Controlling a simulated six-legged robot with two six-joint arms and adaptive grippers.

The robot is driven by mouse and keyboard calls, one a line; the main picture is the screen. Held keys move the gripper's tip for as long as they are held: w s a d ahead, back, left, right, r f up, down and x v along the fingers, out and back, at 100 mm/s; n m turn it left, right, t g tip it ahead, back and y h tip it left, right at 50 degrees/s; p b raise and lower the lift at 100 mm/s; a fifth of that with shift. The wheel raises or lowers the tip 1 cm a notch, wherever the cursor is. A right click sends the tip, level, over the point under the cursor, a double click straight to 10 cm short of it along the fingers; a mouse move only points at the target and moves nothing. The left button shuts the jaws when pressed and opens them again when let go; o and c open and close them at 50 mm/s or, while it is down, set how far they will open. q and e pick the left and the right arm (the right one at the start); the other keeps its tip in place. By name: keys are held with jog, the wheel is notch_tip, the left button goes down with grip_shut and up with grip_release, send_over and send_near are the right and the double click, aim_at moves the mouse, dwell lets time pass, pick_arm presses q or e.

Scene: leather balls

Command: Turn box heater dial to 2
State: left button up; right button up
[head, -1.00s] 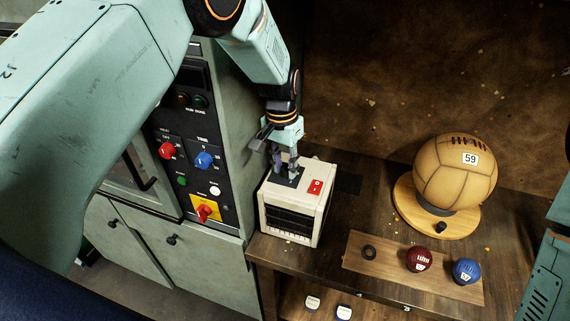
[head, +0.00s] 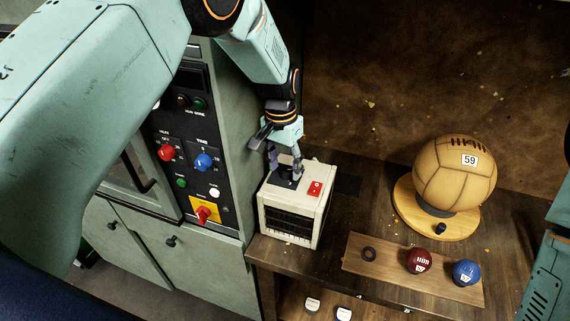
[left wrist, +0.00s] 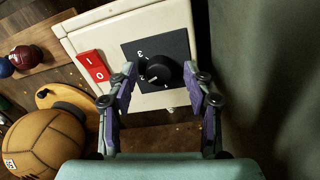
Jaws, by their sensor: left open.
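The box heater (head: 292,213) is a cream box with a dark front grille, standing on the wooden bench beside the green cabinet. In the left wrist view its top (left wrist: 115,38) carries a black dial (left wrist: 162,72) on a dark plate, with a 3 legible near the dial; the pointer's setting is hard to read. A red I/O switch (left wrist: 94,66) sits beside the plate. My left gripper (head: 285,171) points down over the dial, its fingers open on either side of it. In the left wrist view the open fingers (left wrist: 165,88) flank the dial, with no clear contact.
A tan ball (head: 455,175) marked 59 rests on a round wooden stand right of the heater. A small red ball (head: 418,260) and blue ball (head: 466,272) lie on a wooden strip. The control panel (head: 187,160) with knobs is close left of the heater.

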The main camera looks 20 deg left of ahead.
aim_at(283, 168)
pick_arm(q)
jog(key=r, duration=0.7)
jog(key=shift+w+a+r, duration=0.1)
jog(key=shift+a, duration=0.15)
jog(key=f, duration=0.7)
jog(key=shift+d+f, duration=0.25)
jog(key=shift+f, duration=0.15)
jog(key=shift+n, duration=0.3)
jog(key=shift+r, duration=0.15)
